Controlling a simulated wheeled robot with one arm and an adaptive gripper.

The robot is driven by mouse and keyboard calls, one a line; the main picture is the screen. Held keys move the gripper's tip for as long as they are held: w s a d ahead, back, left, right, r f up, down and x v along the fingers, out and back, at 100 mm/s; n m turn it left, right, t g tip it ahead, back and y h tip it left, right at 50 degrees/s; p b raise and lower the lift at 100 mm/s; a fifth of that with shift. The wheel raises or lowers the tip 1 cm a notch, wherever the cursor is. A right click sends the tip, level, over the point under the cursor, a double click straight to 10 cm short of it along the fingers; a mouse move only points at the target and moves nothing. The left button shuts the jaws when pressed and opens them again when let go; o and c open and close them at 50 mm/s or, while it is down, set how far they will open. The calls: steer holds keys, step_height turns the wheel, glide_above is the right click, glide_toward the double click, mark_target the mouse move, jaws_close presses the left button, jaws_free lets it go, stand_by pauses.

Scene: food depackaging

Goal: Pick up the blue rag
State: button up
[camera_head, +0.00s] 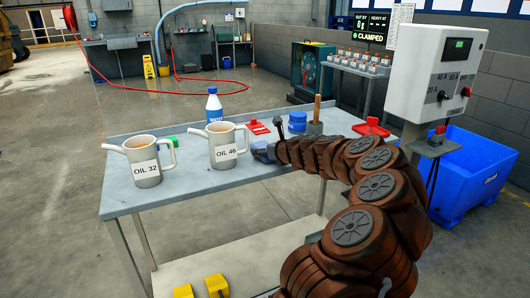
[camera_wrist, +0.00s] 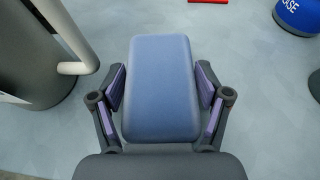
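The blue rag (camera_wrist: 160,85) is a folded, rounded pad on the grey tabletop, centred in the wrist view. In the head view the rag (camera_head: 260,149) is a small blue patch, partly hidden by my gripper (camera_head: 274,152). In the wrist view my gripper (camera_wrist: 161,90) has one finger on each side of the rag. Narrow gaps seem to show between the purple finger pads and the rag's sides, so the fingers look open around it. The rag's underside is hidden.
The OIL 46 jug (camera_head: 228,148) stands just left of the rag, its handle (camera_wrist: 77,67) close to my left finger. The OIL 32 jug (camera_head: 146,161) is farther left. A blue-capped bottle (camera_head: 214,105), a blue tub (camera_head: 297,122) and a red item (camera_head: 257,127) stand behind.

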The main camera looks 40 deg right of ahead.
steer(key=shift+f, duration=0.15)
steer(key=c, duration=0.3)
steer(key=shift+c, duration=0.2)
steer(key=shift+r, duration=0.25)
steer(key=r, duration=0.3)
steer(key=shift+s+r+p, duration=0.15)
steer(key=shift+s+p, duration=0.15)
steer(key=shift+p, duration=0.1)
steer(key=s+a+r, duration=0.1)
steer(key=s, duration=1.4)
steer(key=shift+s+r, duration=0.15)
